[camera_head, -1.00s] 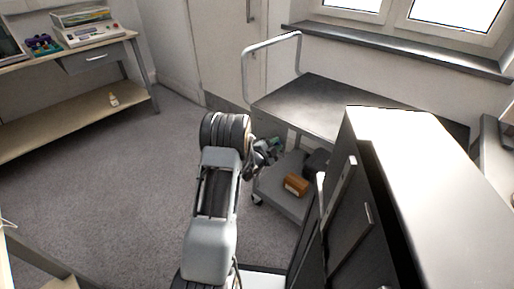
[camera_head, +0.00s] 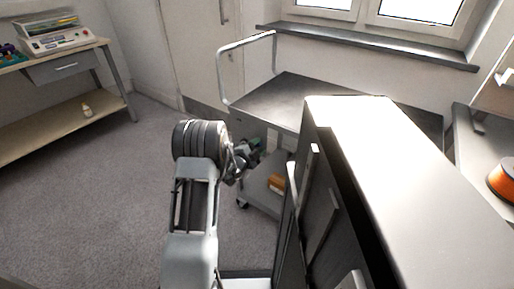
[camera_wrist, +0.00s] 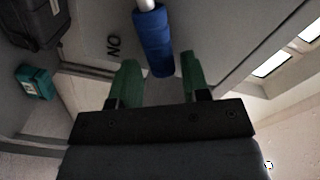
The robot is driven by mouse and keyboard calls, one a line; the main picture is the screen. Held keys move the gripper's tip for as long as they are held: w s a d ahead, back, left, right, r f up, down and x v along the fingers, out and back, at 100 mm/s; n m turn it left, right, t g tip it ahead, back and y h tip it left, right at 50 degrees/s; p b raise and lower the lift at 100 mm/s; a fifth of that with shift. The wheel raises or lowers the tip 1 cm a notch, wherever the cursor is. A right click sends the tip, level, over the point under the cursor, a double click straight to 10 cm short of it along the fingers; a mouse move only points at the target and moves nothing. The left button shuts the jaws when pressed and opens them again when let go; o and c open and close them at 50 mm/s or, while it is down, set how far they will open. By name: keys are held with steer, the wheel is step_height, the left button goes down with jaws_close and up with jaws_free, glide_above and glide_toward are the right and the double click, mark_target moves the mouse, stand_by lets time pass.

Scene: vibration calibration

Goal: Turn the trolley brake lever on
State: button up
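The grey trolley (camera_head: 290,96) with a bent tube handle stands at the back, under the window. My gripper (camera_head: 250,153) is at its near left side, below the top deck. In the wrist view a blue lever grip (camera_wrist: 153,45) on a pale metal rod points toward my gripper (camera_wrist: 160,82). The green fingers are open, one on each side of the grip's end. They appear apart from it; depth is hard to judge. An upside-down "ON" mark (camera_wrist: 114,46) is on the grey panel left of the lever. The lever is not clear in the head view.
A dark cabinet with a pale top (camera_head: 385,140) stands close on the right of my arm and hides part of the trolley. A brown box (camera_head: 278,183) lies on the trolley's lower shelf. A workbench (camera_head: 50,70) is at left. Carpet is clear at left.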

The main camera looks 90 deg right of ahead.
steer(key=shift+o, duration=0.7)
steer(key=shift+w, duration=0.1)
steer(key=shift+w+a, duration=0.2)
steer(key=p+v, duration=0.1)
steer(key=v, duration=1.2)
steer(key=shift+p, duration=0.3)
steer(key=shift+a, duration=0.1)
